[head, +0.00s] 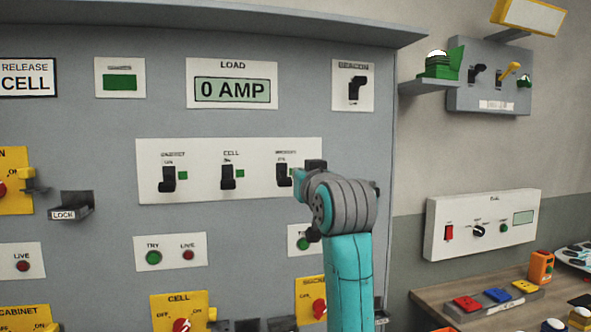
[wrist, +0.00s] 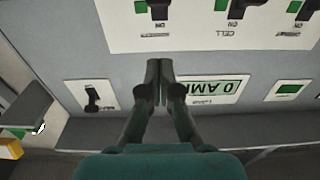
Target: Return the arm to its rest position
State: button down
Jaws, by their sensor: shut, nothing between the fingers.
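My arm, teal and grey, rises in front of the right part of the grey panel in the head view. My gripper's fingers are hidden behind the arm's wrist joint there. In the wrist view my gripper (wrist: 158,88) is shut and empty, with its fingertips together. It points toward the panel, in front of the area beside the load display (wrist: 208,88), which appears upside down. In the head view the load display (head: 232,89) reads 0 AMP. I cannot tell how far the fingertips are from the panel.
A white plate with three black switches (head: 229,179) is just left of my wrist. A lock block (head: 71,206) and yellow switch plates (head: 180,312) jut from the panel. A shelf (head: 434,85) and a wall box (head: 483,224) are right. A bench (head: 432,298) stands lower right.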

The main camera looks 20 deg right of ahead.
jog(key=shift+s+f, duration=0.1)
jog(key=shift+s, duration=0.3)
jog(key=shift+f, duration=0.1)
jog(key=s+f+g, duration=0.1)
jog(key=s+f, duration=0.2)
jog(key=f, duration=2.5)
jog(key=s+f, duration=0.7)
jog(key=f, duration=0.3)
jog(key=s+f, duration=0.7)
jog(key=f, duration=0.3)
jog(key=s+f+g, duration=0.1)
jog(key=s+f, duration=0.4)
jog(key=s, duration=0.6)
jog(key=s+f+g, duration=0.1)
jog(key=s+f, duration=0.4)
jog(key=s, duration=0.5)
jog(key=f+v, duration=0.1)
jog(key=v, duration=2.1)
jog(key=shift+s+f+g, duration=0.2)
jog(key=shift+s+g, duration=0.15)
jog(key=shift+g, duration=0.05)
